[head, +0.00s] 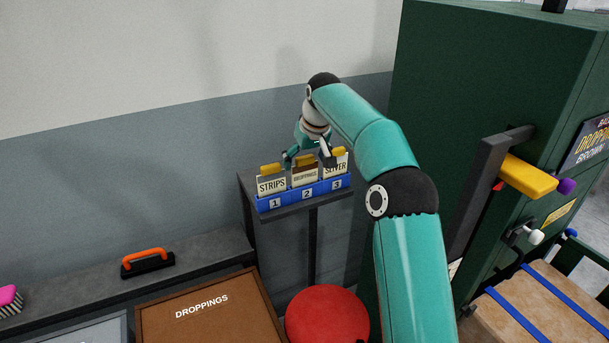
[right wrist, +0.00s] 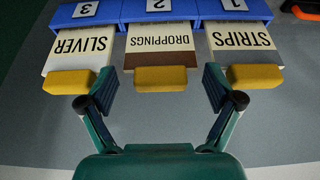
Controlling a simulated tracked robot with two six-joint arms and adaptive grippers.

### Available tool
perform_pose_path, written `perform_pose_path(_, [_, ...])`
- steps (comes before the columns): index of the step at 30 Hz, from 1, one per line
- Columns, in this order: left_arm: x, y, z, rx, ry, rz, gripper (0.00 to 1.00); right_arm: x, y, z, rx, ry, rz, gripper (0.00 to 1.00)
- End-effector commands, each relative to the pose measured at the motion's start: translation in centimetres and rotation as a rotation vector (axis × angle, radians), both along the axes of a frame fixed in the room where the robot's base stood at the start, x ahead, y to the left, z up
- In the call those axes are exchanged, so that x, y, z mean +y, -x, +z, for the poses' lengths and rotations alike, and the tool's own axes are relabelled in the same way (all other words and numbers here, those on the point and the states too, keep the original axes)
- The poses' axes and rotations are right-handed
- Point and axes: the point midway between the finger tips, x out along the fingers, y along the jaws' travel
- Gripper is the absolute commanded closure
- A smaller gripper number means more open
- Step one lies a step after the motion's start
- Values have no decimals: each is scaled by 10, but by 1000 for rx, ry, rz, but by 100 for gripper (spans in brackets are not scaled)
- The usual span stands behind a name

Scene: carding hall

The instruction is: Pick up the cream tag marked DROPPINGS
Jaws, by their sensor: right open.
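The cream tag marked DROPPINGS (head: 304,177) stands in the middle slot, number 2, of a blue rack (head: 291,200). It has a brown band and a yellow tab on top. In the right wrist view the tag (right wrist: 160,40) appears upside down. My right gripper (head: 308,158) is open and empty above the rack. In the right wrist view its fingers (right wrist: 159,88) are apart on either side of the tag's yellow tab, with gaps on both sides. My left gripper is not in view.
The STRIPS tag (head: 271,186) in slot 1 and the SLIVER tag (head: 341,167) in slot 3 stand close on either side. The rack sits on a small dark stand (head: 256,213). A red round top (head: 327,315) and a brown DROPPINGS box (head: 200,325) are below. A green cabinet (head: 450,70) stands right.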

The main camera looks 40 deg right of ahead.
Motion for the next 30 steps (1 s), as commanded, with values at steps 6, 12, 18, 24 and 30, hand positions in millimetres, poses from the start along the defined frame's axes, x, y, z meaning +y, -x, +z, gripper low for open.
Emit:
perform_pose_path(6, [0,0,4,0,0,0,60,-3,-10,-24,3,-1,-1,9])
perform_pose_path(12, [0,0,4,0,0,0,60,-3,-11,-26,1,-1,-1,9])
perform_pose_path(18, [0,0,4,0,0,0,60,-3,-11,-26,1,0,0,33])
perform_pose_path(24, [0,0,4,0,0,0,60,-3,-11,-26,1,0,0,58])
perform_pose_path(30, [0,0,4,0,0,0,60,-3,-11,-25,1,0,0,58])
